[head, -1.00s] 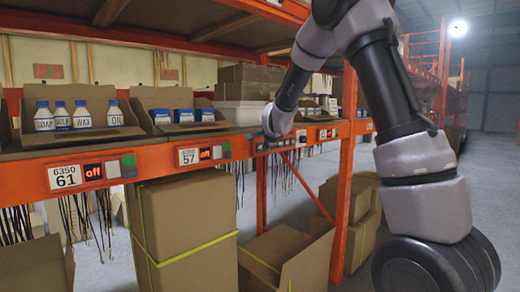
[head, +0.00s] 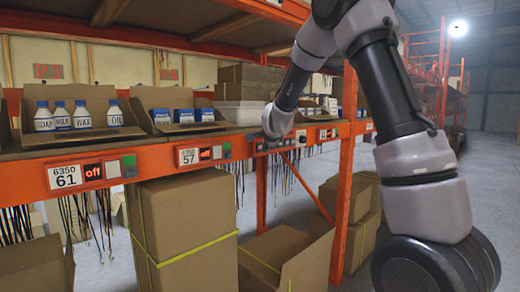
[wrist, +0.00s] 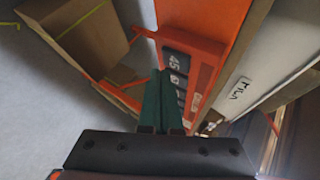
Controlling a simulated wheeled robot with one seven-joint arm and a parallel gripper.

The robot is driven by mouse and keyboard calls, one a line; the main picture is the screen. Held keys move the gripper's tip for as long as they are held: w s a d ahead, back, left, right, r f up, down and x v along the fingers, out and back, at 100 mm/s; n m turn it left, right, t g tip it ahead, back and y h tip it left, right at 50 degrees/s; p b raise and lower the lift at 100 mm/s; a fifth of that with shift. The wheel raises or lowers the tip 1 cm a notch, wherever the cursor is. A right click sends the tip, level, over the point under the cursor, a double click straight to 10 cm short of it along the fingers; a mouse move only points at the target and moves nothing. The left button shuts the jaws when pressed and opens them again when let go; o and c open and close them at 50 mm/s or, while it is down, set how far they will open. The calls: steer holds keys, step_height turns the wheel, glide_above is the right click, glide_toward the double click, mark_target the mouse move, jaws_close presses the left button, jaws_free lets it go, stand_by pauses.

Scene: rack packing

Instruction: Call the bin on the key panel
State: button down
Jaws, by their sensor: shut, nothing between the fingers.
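The key panel (wrist: 178,72) is a dark strip with several pale-marked keys on the orange shelf beam in the wrist view; one mark looks like 45. In the head view the panel (head: 272,144) is partly hidden by my gripper. My gripper (wrist: 163,80) is shut and empty, its two green fingers together. The fingers overlap the panel's left and lower edge in the wrist view. I cannot tell whether the tips touch a key. In the head view my gripper (head: 268,134) is at the beam, right of the 57 label.
Labels 61 (head: 65,176) and 57 (head: 187,156) sit on the beam beside red "off" displays. White bottles (head: 82,114) and open cartons stand on the shelf above. Cardboard boxes (head: 182,215) stand below, with dark cords hanging from the beam. An orange upright (head: 345,180) stands to the right.

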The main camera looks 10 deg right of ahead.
steer(key=shift+w+a, duration=0.1)
steer(key=shift+w+a, duration=0.15)
steer(key=shift+w, duration=0.1)
steer(key=shift+w+a, duration=0.25)
steer(key=shift+w, duration=0.05)
stand_by(0.8)
steer(key=shift+s+d, duration=0.45)
steer(key=shift+s, duration=0.25)
steer(key=s+d, duration=0.1)
steer(key=s, duration=0.1)
steer(key=s+d, duration=0.2)
stand_by(0.6)
stand_by(0.5)
